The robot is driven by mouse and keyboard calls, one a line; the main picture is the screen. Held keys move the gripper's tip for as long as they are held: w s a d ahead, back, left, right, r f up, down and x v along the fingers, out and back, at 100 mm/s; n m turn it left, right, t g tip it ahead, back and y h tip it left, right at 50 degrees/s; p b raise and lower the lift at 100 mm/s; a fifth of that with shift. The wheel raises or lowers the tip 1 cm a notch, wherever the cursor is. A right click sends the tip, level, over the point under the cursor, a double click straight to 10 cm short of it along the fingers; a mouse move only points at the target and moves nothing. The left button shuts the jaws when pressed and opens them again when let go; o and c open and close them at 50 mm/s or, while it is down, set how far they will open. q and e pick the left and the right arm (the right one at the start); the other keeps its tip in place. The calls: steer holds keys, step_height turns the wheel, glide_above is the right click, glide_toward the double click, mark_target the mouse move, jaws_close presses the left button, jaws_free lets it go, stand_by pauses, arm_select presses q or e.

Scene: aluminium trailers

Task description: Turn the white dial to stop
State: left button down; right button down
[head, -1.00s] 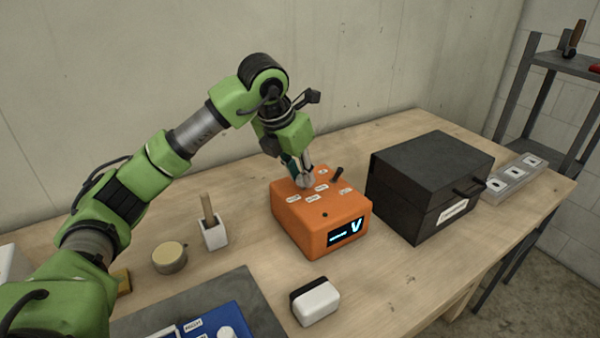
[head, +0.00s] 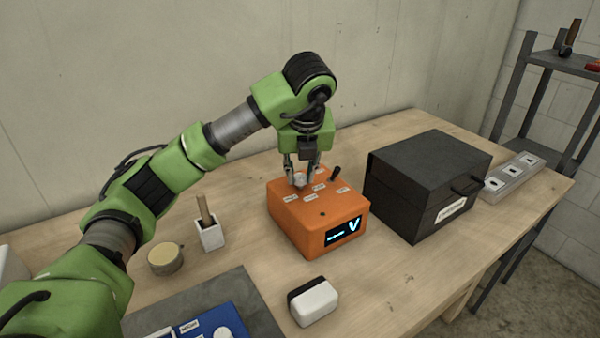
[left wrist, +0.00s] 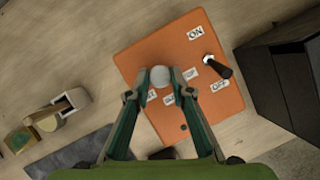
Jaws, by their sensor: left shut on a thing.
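The orange box (head: 290,222) stands on the wooden table, with a lit screen (head: 343,232) on its front showing a "V". The round white dial (left wrist: 160,75) sits on its top face among small white labels, partly hidden in the head view by the fingers. My left gripper (head: 301,178) points down over the box and is shut on the dial, one finger on each side; it also shows in the left wrist view (left wrist: 162,90). The label near the right finger seems to end in "OP"; the fingers partly cover others. My right gripper is not in view.
A black lever (left wrist: 217,66) stands beside the dial, between ON and OFF labels. A black lidded case (head: 425,180) is close on the right. A white-and-black block (head: 316,303), a round tin (head: 165,259) and a white holder (head: 210,236) stand nearby.

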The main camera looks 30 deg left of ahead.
arm_select(q)
steer(key=shift+n, duration=0.3)
steer(key=c, duration=1.8)
jaws_free()
steer(key=v, duration=1.2)
steer(key=shift+w+d+r, duration=0.1)
steer(key=shift+w, duration=0.1)
